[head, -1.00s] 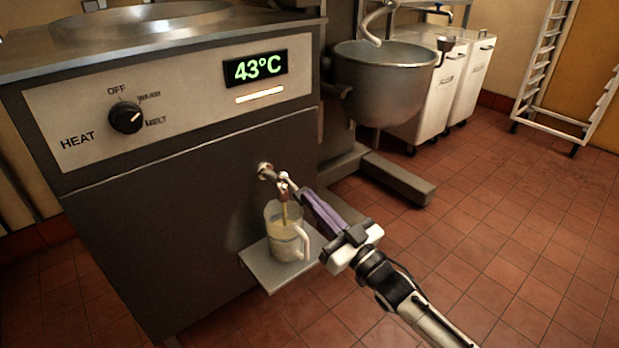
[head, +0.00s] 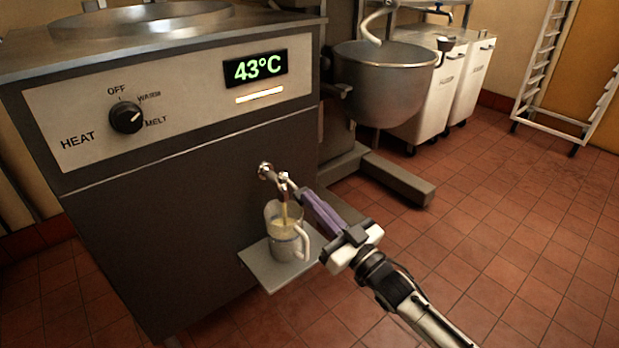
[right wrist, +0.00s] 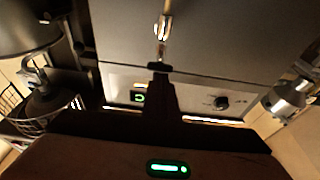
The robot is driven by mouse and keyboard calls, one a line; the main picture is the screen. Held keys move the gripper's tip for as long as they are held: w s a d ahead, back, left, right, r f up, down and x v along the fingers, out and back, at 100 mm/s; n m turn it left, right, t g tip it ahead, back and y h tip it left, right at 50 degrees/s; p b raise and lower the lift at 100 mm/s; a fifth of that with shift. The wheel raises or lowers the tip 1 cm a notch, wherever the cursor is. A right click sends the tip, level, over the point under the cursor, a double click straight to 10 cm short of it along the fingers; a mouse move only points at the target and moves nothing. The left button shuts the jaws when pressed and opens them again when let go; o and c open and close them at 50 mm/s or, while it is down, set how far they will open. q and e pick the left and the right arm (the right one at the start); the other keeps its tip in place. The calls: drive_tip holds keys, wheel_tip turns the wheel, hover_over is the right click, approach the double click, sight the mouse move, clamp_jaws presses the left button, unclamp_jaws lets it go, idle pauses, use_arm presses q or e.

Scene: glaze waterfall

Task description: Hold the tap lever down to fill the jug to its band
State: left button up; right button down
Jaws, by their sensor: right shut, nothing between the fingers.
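The tap (head: 283,182) sticks out from the front of the dark machine, and a thin yellowish stream runs from it into the jug. The clear jug (head: 284,250) stands upright on a small shelf (head: 268,276), its handle to the right. Pale liquid is in it; its level against the band is hard to read. My right gripper (head: 301,193) is shut and empty, its purple fingers reaching to the tap lever from the lower right. The tips seem to meet the lever; exact contact is unclear. The tap also shows in the right wrist view (right wrist: 163,28). My left gripper is out of view.
The machine's panel has a heat knob (head: 126,117) turned towards MELT and a display (head: 256,68) reading 43°C. A mixer bowl (head: 385,80) stands behind to the right, its foot (head: 398,180) on the floor.

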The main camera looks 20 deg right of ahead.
drive_tip(key=shift+d+f, duration=0.1)
drive_tip(key=shift+f, duration=0.25)
idle(0.4)
use_arm(q)
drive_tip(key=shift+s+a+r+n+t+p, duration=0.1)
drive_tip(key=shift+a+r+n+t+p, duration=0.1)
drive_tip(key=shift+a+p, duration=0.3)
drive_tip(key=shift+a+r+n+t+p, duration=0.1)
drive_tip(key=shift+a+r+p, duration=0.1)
drive_tip(key=shift+p, duration=0.5)
use_arm(e)
drive_tip(key=v, duration=1)
drive_tip(key=shift+s+r, duration=0.15)
drive_tip(key=shift+r, duration=0.15)
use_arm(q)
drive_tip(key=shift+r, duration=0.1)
